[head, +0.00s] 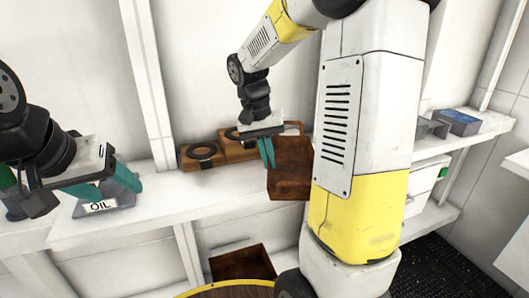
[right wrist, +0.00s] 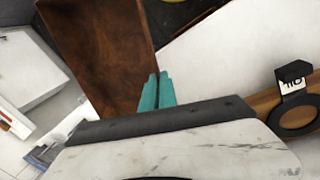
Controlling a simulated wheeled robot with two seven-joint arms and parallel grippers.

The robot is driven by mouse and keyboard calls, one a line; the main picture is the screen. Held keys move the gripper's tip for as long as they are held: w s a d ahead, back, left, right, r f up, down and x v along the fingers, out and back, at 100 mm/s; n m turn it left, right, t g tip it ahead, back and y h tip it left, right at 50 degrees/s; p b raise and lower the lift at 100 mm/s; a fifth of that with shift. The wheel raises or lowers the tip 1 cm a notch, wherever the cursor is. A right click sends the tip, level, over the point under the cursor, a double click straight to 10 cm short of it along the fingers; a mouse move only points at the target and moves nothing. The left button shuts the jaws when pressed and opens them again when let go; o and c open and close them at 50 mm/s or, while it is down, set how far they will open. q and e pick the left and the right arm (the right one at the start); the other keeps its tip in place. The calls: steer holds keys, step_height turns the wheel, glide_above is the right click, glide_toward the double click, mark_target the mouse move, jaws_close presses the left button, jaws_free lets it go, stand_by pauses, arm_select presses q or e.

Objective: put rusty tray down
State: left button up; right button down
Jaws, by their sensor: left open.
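The rusty tray (head: 291,168) is a brown, rust-stained flat piece, tilted steeply in front of the shelf edge. It also shows in the right wrist view (right wrist: 105,50). My right gripper (head: 267,153) has its teal fingers together at the tray's edge and appears shut on it; the fingers show in the right wrist view (right wrist: 158,90) too. The tray's right side is partly hidden behind my white and yellow column. My left gripper (head: 104,186) is open at the far left, its teal fingers on either side of a grey bin (head: 118,200) labelled OIL.
A white shelf (head: 190,200) runs along the wall. A wooden holder with black rings (head: 200,155) stands on it behind the tray. A brown open box (head: 243,262) sits lower down. Grey bins (head: 458,122) stand at the right. A yellow-rimmed round surface (head: 230,290) shows at the bottom.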

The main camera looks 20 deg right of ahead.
mark_target(276, 154)
steer(key=w+d, duration=0.1)
steer(key=w, duration=0.1)
steer(key=w+d, duration=0.2)
steer(key=w, duration=0.1)
steer(key=w+d+f, duration=0.1)
steer(key=w, duration=0.1)
steer(key=shift+w+d, duration=0.3)
steer(key=shift+d, duration=0.05)
steer(key=shift+f, duration=1.65)
steer(key=c, duration=1.7)
jaws_free()
steer(key=shift+f, duration=0.1)
